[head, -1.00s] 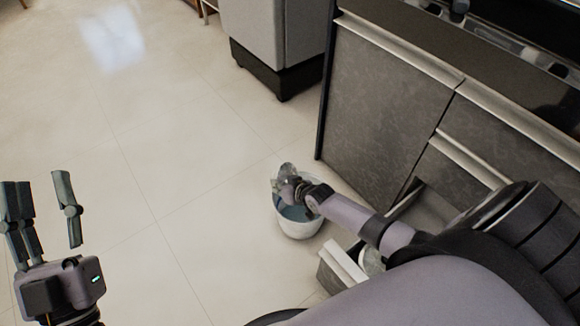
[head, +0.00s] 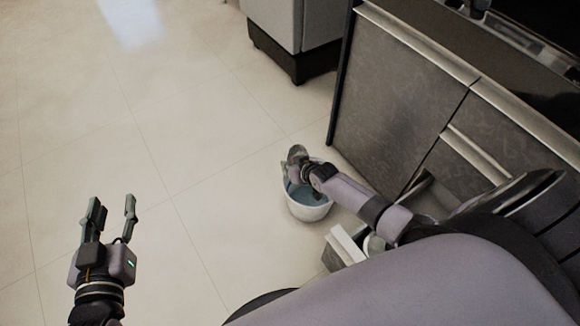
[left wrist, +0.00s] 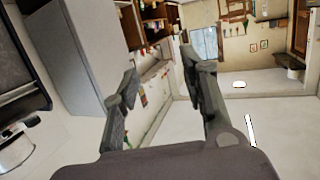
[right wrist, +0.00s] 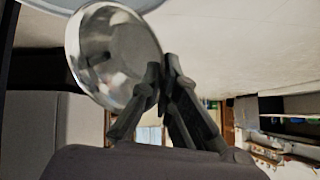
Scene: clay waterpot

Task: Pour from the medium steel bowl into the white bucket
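The medium steel bowl (head: 297,152) is tilted on its side above the white bucket (head: 309,211), which stands on the floor. My right gripper (right wrist: 163,75) is shut on the rim of the bowl, whose shiny inside (right wrist: 112,50) faces the right wrist camera. The bucket has a blue-grey inside; I cannot tell whether that is liquid. Whether anything is left in the bowl or flowing from it is not clear. My left gripper (head: 114,207) is open and empty over bare floor, well left of the bucket; its spread fingers also show in the left wrist view (left wrist: 163,78).
A dark counter with drawers (head: 400,110) stands right of the bucket. A grey appliance (head: 290,25) is behind. The tiled floor (head: 130,120) at left is clear.

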